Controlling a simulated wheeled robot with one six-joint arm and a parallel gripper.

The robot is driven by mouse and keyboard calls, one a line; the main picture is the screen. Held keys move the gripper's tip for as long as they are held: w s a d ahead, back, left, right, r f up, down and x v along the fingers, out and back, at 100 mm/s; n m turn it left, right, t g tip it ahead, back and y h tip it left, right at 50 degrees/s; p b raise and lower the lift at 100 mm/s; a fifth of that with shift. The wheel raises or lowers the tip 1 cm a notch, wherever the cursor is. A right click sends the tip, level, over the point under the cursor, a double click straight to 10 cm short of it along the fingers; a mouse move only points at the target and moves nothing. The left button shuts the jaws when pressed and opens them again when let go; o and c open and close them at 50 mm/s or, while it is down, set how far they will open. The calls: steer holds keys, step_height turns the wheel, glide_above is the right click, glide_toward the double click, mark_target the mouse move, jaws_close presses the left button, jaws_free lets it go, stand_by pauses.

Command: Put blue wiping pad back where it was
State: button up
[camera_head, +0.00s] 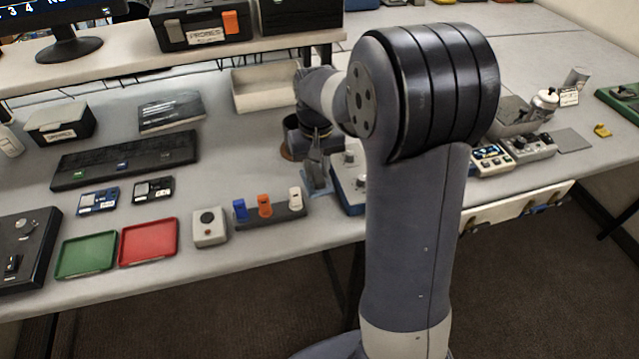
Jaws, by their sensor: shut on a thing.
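My gripper (317,172) points down over the bench near its front edge, just left of a blue-edged unit with knobs. It is shut on the blue wiping pad (320,188), which shows as a small blue patch at and below the fingertips. The pad is low, close to the bench top; I cannot tell whether it touches. My arm hides part of the area to the right of the gripper.
The knobbed unit (348,190) stands close right of my gripper. A block with blue, orange and white pieces (270,213) stands to the front left. A cream tray (265,88) lies behind. Green (87,254) and red (149,242) trays lie further left.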

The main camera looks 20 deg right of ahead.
mark_target(317, 182)
steer(key=shift+f, duration=2.2)
steer(key=shift+f, duration=0.2)
steer(key=o, duration=0.9)
step_height(317, 182, up, 12)
steer(key=shift+r, duration=0.25)
steer(key=shift+f, duration=0.15)
